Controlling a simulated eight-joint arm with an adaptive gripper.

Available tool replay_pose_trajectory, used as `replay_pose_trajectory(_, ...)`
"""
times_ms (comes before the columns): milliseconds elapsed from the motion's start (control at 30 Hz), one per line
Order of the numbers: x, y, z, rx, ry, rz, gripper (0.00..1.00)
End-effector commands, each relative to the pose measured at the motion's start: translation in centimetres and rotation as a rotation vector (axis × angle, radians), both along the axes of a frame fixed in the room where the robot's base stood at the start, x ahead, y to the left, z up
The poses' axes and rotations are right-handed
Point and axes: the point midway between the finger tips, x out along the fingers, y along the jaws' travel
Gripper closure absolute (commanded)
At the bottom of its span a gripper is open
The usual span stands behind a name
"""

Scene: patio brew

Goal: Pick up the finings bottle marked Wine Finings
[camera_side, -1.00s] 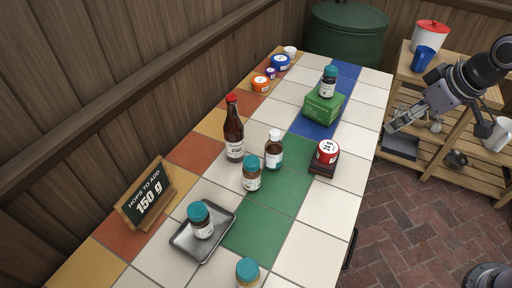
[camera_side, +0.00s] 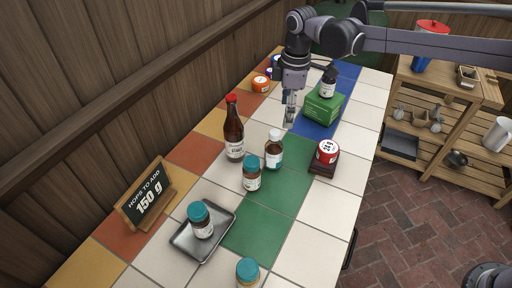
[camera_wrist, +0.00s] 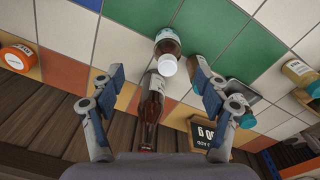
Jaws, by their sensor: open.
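A brown bottle with a white cap and pale label (camera_side: 274,152) stands upright on the tiled table. It also shows in the wrist view (camera_wrist: 168,43), at top centre between and beyond the fingers. The labels are too small to read, so I cannot tell which says Wine Finings. My gripper (camera_side: 289,115) is open and empty, pointing down above the table behind the white-capped bottle. Its spread fingers show in the wrist view (camera_wrist: 158,82).
A tall red-capped bottle (camera_side: 233,135) stands close left of the white-capped one. A red-and-white tin on a dark block (camera_side: 326,154) stands to the right. The green box (camera_side: 322,108) is behind. A hops sign (camera_side: 148,195) stands on the left. Front-right white tiles are clear.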

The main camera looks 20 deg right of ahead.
Motion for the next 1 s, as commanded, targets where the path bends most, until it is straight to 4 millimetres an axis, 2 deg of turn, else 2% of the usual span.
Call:
replay_pose_trajectory(100,0.6,1.8,-2.0,-0.015,0.03,0.073,0.24)
replay_pose_trajectory(233,0.8,2.8,-3.0,-0.023,0.048,0.116,0.24)
replay_pose_trajectory(367,0.8,3.0,-4.1,-0.026,0.053,0.127,0.24)
replay_pose_trajectory(600,0.8,3.0,-7.6,-0.025,0.053,0.125,0.24)
replay_pose_trajectory(867,0.7,3.0,-9.3,-0.025,0.052,0.124,0.24)
replay_pose_trajectory(1000,0.3,3.0,-11.1,-0.025,0.052,0.124,0.24)
